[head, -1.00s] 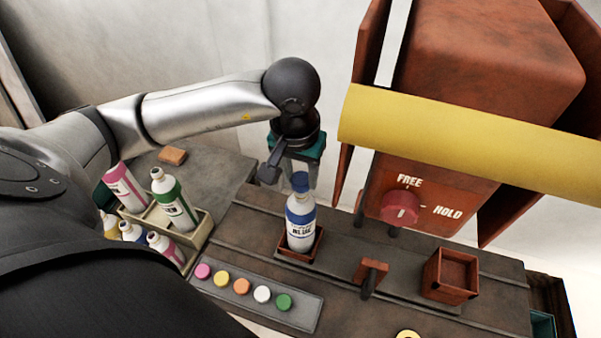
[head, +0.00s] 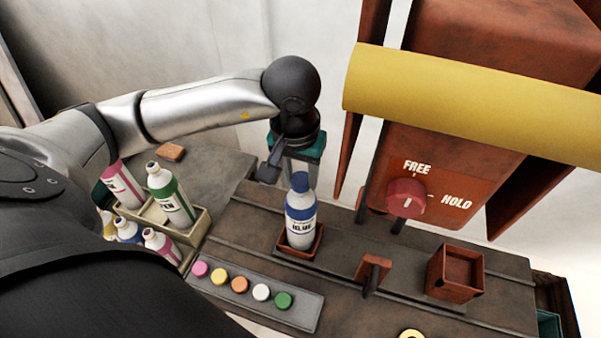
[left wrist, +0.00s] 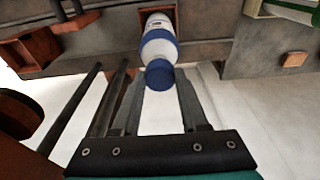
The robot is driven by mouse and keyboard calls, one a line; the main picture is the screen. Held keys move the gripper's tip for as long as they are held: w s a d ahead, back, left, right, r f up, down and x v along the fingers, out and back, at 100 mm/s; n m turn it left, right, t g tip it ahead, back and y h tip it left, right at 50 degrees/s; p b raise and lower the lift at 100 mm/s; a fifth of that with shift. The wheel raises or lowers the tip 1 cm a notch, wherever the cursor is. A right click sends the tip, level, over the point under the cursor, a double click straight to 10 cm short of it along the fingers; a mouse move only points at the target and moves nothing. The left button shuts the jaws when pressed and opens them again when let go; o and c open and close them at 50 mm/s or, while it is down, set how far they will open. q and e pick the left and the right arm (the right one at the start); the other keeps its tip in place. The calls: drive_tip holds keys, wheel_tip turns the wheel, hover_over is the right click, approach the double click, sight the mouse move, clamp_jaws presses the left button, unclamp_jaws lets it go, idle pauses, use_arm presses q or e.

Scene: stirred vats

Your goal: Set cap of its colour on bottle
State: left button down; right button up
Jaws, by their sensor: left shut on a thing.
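A white bottle with a blue label band and blue shoulder (head: 301,228) stands upright in a small red-brown holder on the bench. A blue cap (head: 300,182) sits at its top, in line with the neck. Whether it is fully seated I cannot tell. My left gripper (head: 302,176) comes down from above, shut on the blue cap. In the left wrist view the cap (left wrist: 160,74) lies between my left fingertips (left wrist: 160,82), with the bottle (left wrist: 159,35) beyond it. Pink, yellow, orange, white and green caps rest on a grey strip (head: 312,312). My right gripper is not shown.
A crate (head: 200,228) with several bottles stands at left. A red machine (head: 470,180) with a FREE/HOLD knob (head: 405,198) and a yellow bar (head: 450,100) rises behind at right. An empty-looking red box (head: 456,272) and a small red post (head: 373,272) stand right of the bottle.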

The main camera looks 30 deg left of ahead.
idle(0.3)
use_arm(q)
drive_tip(key=shift+c, duration=1.8)
unclamp_jaws()
drive_tip(key=shift+r, duration=0.1)
wheel_tip(320, 180, up, 15)
drive_tip(key=s, duration=0.2)
drive_tip(key=shift+s+d+p, duration=0.15)
drive_tip(key=shift+d+p, duration=0.1)
drive_tip(key=shift+p, duration=0.1)
